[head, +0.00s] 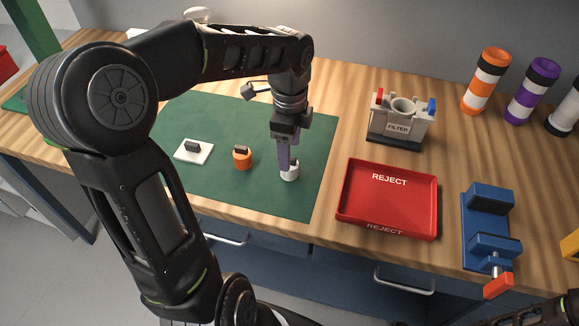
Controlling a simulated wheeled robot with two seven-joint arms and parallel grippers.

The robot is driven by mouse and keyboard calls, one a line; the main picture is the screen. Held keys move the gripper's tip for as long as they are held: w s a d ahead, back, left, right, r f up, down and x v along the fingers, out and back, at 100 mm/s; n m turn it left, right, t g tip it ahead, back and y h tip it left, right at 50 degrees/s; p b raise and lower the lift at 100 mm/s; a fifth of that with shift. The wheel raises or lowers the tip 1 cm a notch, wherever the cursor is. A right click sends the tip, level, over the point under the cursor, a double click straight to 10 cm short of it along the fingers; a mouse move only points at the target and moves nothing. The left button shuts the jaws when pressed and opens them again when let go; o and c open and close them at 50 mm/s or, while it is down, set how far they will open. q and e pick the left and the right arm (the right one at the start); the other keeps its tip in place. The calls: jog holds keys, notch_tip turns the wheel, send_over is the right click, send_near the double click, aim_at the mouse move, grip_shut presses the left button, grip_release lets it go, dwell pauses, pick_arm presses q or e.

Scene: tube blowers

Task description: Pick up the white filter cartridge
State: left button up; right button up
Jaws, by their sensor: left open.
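The white filter cartridge (290,173) is a short white cylinder on the green mat (220,118), near the mat's front right part. My left gripper (286,162) points down at the cartridge from above, with its fingers overlapping the cartridge's upper part in the picture. It is open; whether a finger touches the cartridge cannot be told, and the far finger is mostly hidden. My right gripper is not in view.
An orange piece (242,160) and a white square plate (194,151) lie left on the mat. A red REJECT tray (431,206), a grey FILTER holder (383,128) and a blue vise (485,222) stand to the right. Banded tubes (487,80) stand at the back right.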

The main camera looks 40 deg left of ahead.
aim_at(292, 174)
pick_arm(q)
jog(key=shift+s+f+p, duration=0.1)
jog(key=shift+f+p, duration=0.35)
jog(key=shift+f, duration=2.15)
grip_shut()
